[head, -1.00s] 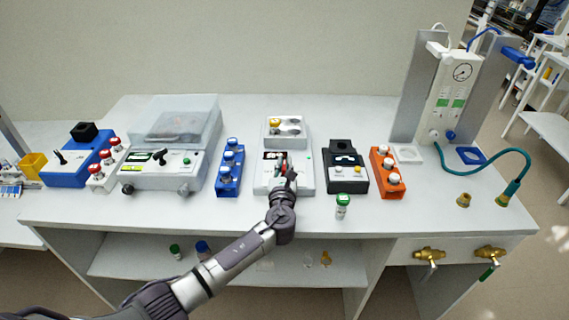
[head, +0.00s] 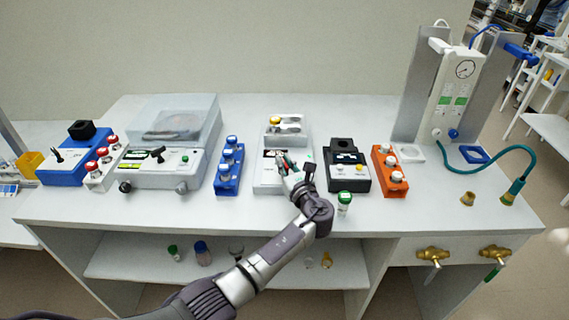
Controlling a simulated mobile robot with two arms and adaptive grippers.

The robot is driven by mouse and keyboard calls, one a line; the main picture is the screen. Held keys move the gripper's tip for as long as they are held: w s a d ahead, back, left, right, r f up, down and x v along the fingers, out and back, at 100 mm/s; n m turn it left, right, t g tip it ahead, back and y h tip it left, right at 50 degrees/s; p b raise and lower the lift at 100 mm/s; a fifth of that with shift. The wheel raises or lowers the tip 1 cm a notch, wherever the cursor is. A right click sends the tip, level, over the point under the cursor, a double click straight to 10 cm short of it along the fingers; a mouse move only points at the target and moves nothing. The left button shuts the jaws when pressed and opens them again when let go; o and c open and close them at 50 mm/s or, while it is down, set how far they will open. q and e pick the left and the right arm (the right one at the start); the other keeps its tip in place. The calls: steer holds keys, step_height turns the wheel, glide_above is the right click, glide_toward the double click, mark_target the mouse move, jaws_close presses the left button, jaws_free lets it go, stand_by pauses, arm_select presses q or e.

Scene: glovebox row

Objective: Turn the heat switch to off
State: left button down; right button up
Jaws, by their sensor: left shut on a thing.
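The white device (head: 262,182) in the middle of the bench has a sloped front panel and a raised back part. My left gripper (head: 281,158) is at this panel, shut on a small control there, which looks like the heat switch. The fingers and wrist cover the switch and much of the panel, so its setting and label cannot be read. My left arm comes in from the lower left, with the wrist over the device's front right corner. My right gripper is not in view.
A blue vial rack (head: 229,167) stands left of the white device. A black device (head: 347,172) and an orange rack (head: 389,171) stand to its right. A green-capped vial (head: 344,204) stands close to my wrist. The bench's front strip (head: 200,212) is mostly clear.

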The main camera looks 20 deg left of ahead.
arm_select(q)
steer(key=c, duration=1.2)
jaws_free()
steer(key=v, duration=1.2)
steer(key=shift+f, duration=0.1)
